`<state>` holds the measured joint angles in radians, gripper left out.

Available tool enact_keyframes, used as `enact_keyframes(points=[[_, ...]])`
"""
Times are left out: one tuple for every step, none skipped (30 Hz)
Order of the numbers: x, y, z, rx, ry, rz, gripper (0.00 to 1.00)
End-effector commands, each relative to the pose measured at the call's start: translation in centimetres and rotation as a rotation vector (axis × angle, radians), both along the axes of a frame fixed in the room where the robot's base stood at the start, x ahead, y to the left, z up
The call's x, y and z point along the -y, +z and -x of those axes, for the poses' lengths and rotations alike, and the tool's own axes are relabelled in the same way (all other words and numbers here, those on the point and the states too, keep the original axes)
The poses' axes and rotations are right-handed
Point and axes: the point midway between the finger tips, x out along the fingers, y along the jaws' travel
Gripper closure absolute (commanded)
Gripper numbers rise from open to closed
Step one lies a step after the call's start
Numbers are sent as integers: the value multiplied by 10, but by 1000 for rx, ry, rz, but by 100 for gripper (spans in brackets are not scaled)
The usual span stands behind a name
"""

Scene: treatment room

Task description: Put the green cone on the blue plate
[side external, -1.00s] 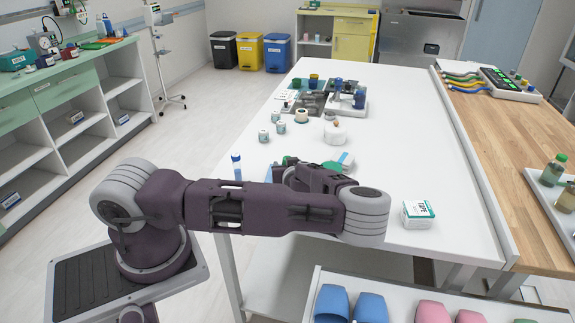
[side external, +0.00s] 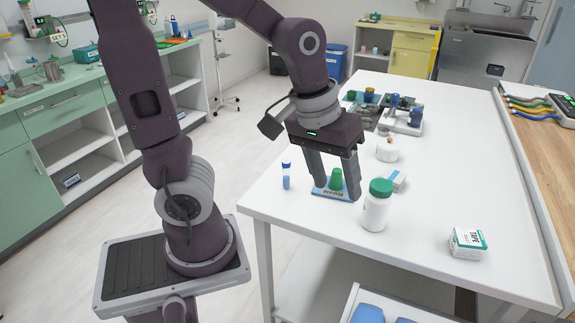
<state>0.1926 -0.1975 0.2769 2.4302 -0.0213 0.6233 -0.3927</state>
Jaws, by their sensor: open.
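The green cone (side external: 336,179) is a small upright piece near the left edge of the white table, in the side external view. My gripper (side external: 337,191) points down with its jaws open, one finger on each side of the cone in the picture; I cannot tell whether either touches it. A flat blue piece with pale lettering (side external: 332,195), which looks like the blue plate, lies just below the cone and is partly hidden by the fingers. I cannot tell whether the cone rests on it or stands behind it.
A white bottle with a green lid (side external: 376,207) stands close to the right finger. A blue-capped tube (side external: 286,176) is on the left. A small blue-and-white box (side external: 396,181) and a tape box (side external: 467,243) stand further right. The table's front right is largely clear.

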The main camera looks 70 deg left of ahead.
Motion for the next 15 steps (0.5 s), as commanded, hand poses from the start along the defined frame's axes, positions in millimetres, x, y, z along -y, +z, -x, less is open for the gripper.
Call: enact_keyframes(points=[[5,23,20,68,-102,-19,45],[7,33,32,98,-166,-40,45],[10,42,47,134,-240,-75,45],[11,47,57,155,-287,-102,45],[12,51,66,172,-328,-130,45],[13,54,76,190,-372,-164,45],[14,56,82,199,-398,-185,45],[14,56,86,205,-416,-201,45],[15,57,91,210,-436,-218,45],[15,57,93,213,-444,-226,45],[15,57,94,214,-449,-230,45],[15,57,94,214,-453,-232,45],[15,57,94,213,-453,-231,45],[15,57,94,213,-453,-231,45],[15,57,94,213,-452,-230,45]])
